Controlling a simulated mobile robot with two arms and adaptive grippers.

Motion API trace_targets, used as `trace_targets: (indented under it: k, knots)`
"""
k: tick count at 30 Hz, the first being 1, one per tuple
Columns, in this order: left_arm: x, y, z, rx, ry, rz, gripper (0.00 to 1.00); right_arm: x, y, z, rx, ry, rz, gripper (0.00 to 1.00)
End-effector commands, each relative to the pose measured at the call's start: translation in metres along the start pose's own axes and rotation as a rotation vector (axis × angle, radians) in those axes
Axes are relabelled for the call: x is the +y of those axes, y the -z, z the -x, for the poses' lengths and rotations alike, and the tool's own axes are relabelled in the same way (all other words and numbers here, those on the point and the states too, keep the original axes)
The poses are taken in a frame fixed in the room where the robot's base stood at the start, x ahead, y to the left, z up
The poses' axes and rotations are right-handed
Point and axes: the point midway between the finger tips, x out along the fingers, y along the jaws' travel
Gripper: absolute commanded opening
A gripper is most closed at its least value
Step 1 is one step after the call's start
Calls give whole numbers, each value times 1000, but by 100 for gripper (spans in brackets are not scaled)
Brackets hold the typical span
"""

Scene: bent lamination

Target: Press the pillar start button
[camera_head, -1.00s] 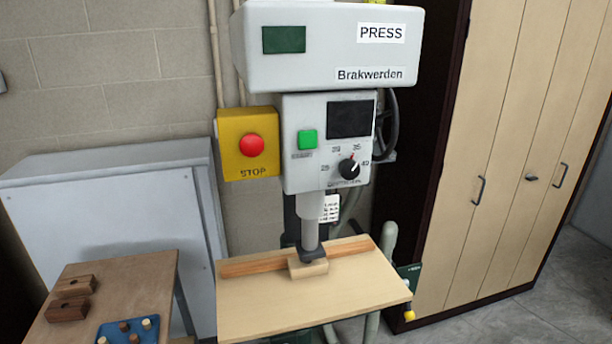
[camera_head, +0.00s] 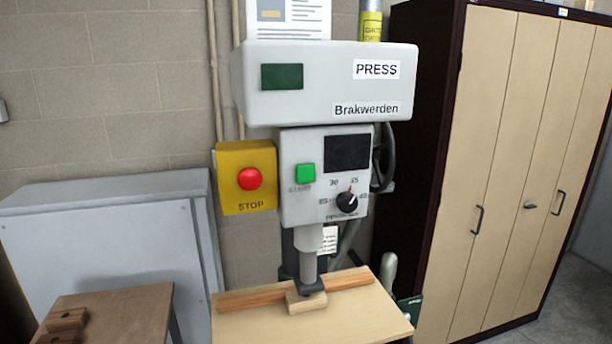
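The press (camera_head: 325,85) stands upright in the middle of the head view. Its green start button (camera_head: 306,174) is on the grey control panel (camera_head: 295,205), left of a dark screen (camera_head: 346,153). A black dial (camera_head: 347,202) sits below the screen. A red stop button (camera_head: 250,179) is on a yellow box (camera_head: 231,202) left of the panel. The ram (camera_head: 308,264) comes down at a small wooden block (camera_head: 306,303) on the press table (camera_head: 350,320). Neither of my grippers is in view.
A wooden side table (camera_head: 120,310) with brown blocks (camera_head: 66,319) is at the lower left, before a grey cabinet (camera_head: 110,235). A tall cabinet with beige doors (camera_head: 510,150) stands at the right. The space before the control panel looks clear.

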Motion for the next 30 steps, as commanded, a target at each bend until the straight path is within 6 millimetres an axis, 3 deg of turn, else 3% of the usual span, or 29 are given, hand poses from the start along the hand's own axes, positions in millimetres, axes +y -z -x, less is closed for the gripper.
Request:
trace_targets:
  k: [2, 14, 30]
  knots:
    - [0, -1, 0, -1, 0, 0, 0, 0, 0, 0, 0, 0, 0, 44]
    - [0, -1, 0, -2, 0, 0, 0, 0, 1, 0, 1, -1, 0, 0]
    - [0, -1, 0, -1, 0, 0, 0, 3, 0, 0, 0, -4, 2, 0]
